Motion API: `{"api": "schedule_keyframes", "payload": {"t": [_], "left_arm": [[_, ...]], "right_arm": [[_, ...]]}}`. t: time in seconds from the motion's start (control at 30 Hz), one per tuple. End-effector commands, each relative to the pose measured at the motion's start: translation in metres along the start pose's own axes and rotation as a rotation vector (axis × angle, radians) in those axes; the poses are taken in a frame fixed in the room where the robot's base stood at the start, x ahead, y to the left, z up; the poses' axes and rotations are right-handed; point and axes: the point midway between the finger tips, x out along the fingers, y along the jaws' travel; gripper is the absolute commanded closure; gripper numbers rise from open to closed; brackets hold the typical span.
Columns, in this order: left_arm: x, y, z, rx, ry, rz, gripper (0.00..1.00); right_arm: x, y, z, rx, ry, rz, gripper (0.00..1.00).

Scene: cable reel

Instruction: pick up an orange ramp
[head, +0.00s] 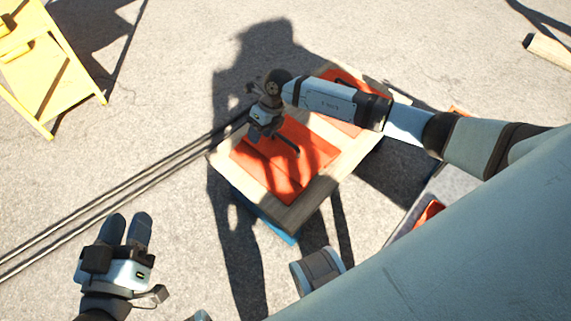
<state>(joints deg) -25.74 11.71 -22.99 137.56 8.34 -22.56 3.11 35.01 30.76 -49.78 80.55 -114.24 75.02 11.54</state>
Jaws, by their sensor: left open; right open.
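An orange ramp (310,163) lies flat on the near left part of a wooden-topped stand (293,214). A second orange piece (341,78) lies behind it, partly hidden by my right arm. My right gripper (275,146) is open over the far left part of the nearer ramp, fingers pointing down. I cannot tell whether its fingers touch the ramp. My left gripper (128,226) is open and empty above the pavement at the lower left, well away from the stand.
A grey container (405,222) with an orange piece (428,213) stands right of the stand. Dark cables (110,205) run along the ground from the stand to the left edge. A yellow frame (62,62) stands upper left. A wooden beam (548,50) lies upper right.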

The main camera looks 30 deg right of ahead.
Motion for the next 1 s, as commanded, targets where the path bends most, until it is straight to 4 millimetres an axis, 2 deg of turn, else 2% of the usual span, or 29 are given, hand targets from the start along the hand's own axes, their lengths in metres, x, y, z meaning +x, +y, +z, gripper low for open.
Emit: {"api": "schedule_keyframes", "payload": {"t": [0.03,0.1,0.23,0.37,0.6,0.7,1.0], "left_arm": [[0.0,-0.001,0.015,-0.002,0.017,0.011,0.57],[0.0,0.001,0.016,-0.006,0.033,0.023,0.57],[-0.001,0.004,0.015,-0.011,0.049,0.036,0.57],[-0.001,0.004,0.022,-0.013,0.032,0.042,0.57],[0.001,0.0,0.048,-0.012,-0.055,0.052,0.57],[0.002,-0.002,0.05,0.01,-0.055,0.054,0.57],[0.005,-0.006,0.053,0.051,-0.042,0.055,0.57]], "right_arm": [[0.004,-0.035,0.006,-0.008,0.025,-0.11,0.53],[-0.005,-0.065,0.009,-0.009,0.061,-0.231,0.53],[-0.02,-0.095,0.012,0.001,0.099,-0.361,0.53],[-0.012,-0.108,0.011,0.006,0.11,-0.394,0.53],[0.032,-0.125,0.005,0.006,0.11,-0.39,0.53],[0.044,-0.131,0.004,0.005,0.108,-0.39,0.53],[0.061,-0.14,0.001,0.005,0.108,-0.39,0.53]]}}
